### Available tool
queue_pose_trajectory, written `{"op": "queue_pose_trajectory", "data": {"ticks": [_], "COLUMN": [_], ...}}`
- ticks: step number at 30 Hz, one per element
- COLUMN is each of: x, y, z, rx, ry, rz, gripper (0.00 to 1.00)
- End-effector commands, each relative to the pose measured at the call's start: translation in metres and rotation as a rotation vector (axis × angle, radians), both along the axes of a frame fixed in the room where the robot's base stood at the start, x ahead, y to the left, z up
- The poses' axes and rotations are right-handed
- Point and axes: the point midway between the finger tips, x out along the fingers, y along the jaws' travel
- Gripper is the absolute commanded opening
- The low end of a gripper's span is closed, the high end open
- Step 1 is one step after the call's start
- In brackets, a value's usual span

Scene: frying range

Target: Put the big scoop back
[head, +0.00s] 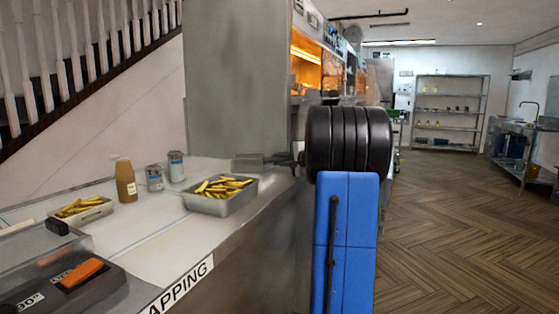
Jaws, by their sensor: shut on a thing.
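The big scoop (248,162) looks like the dark grey, broad-ended thing in the middle of the head view. It is small and its outline is unclear. It sits over the far right end of the counter, just behind a metal tray of chips. My gripper (294,161) is at its right end, small and dark, shut on it. The fingers are hard to make out. My blue and black body part hides the rest of the arm. I cannot tell whether the scoop touches the counter.
The counter (150,245) carries the chip tray (222,205), another chip tray (82,215), a brown bottle (125,182), two tins (154,178) and a dark scale-like device (70,285). A tall grey panel (235,80) rises behind the scoop. Open floor (450,210) lies right.

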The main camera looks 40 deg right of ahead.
Motion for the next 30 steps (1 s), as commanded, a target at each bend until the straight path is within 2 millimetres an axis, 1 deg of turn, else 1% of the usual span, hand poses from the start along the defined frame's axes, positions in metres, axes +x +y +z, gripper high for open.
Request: {"op": "queue_pose_trajectory", "data": {"ticks": [8, 9, 11, 12, 20, 23, 26, 30], "x": [0.000, 0.000, 0.000, 0.000, 0.000, -0.004, -0.015, -0.039], "y": [0.000, 0.000, 0.000, 0.000, 0.000, 0.000, 0.001, 0.002], "z": [-0.002, -0.002, -0.002, -0.002, -0.002, 0.000, 0.002, 0.007], "rx": [0.000, 0.000, 0.000, 0.000, 0.000, -0.001, -0.002, -0.002], "ry": [0.001, 0.001, 0.001, 0.001, 0.002, 0.001, 0.001, 0.000], "rz": [0.000, 0.000, 0.000, 0.000, 0.000, -0.001, -0.001, -0.003], "gripper": [0.00, 0.24, 0.39, 0.41, 0.41, 0.41, 0.41, 0.41]}}
